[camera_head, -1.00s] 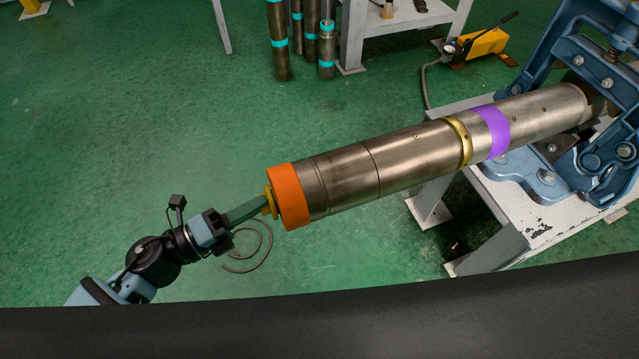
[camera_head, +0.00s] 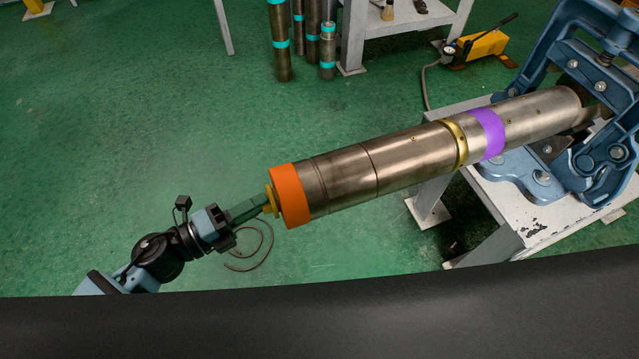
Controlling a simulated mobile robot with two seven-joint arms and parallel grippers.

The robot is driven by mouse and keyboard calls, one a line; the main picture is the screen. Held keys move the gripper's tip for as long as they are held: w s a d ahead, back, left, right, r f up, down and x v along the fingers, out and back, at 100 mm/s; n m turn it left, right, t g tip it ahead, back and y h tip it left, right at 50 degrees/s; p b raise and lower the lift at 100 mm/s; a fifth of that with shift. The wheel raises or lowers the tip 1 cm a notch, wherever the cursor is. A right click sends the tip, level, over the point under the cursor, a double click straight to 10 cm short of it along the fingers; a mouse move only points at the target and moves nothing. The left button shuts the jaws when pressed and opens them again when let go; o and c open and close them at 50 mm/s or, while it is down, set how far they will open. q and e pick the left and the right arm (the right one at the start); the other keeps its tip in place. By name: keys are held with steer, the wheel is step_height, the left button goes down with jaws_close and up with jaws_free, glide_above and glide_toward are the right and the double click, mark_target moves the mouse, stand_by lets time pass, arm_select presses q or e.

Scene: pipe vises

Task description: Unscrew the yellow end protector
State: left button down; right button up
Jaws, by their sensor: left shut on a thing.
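The yellow end protector (camera_head: 270,201) shows as a small yellow piece at the left end of a long steel pipe (camera_head: 345,180), against an orange band (camera_head: 289,195). My left gripper (camera_head: 262,204) comes in from the lower left, its greenish fingers shut on the protector. The fingertips are partly hidden at the protector. The pipe slopes up to the right, with a brass ring and a purple band (camera_head: 488,134), and its far end sits in a blue vise (camera_head: 600,165). My right gripper is not in view.
The vise stands on a worn white table (camera_head: 515,200). Several dark pipes with teal bands (camera_head: 279,42) stand at the back beside another table. A yellow pump (camera_head: 483,46) with a hose is on the green floor. A loose cable (camera_head: 262,255) lies below the gripper.

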arm_select(q)
steer(key=shift+s+a+f, duration=0.1)
steer(key=shift+a+f, duration=0.1)
steer(key=shift+a, duration=0.05)
steer(key=shift+a, duration=0.35)
steer(key=v, duration=0.3)
steer(key=shift+a+r, duration=0.15)
steer(key=shift+a, duration=0.25)
stand_by(0.4)
steer(key=shift+a, duration=0.45)
steer(key=c, duration=1.7)
jaws_free()
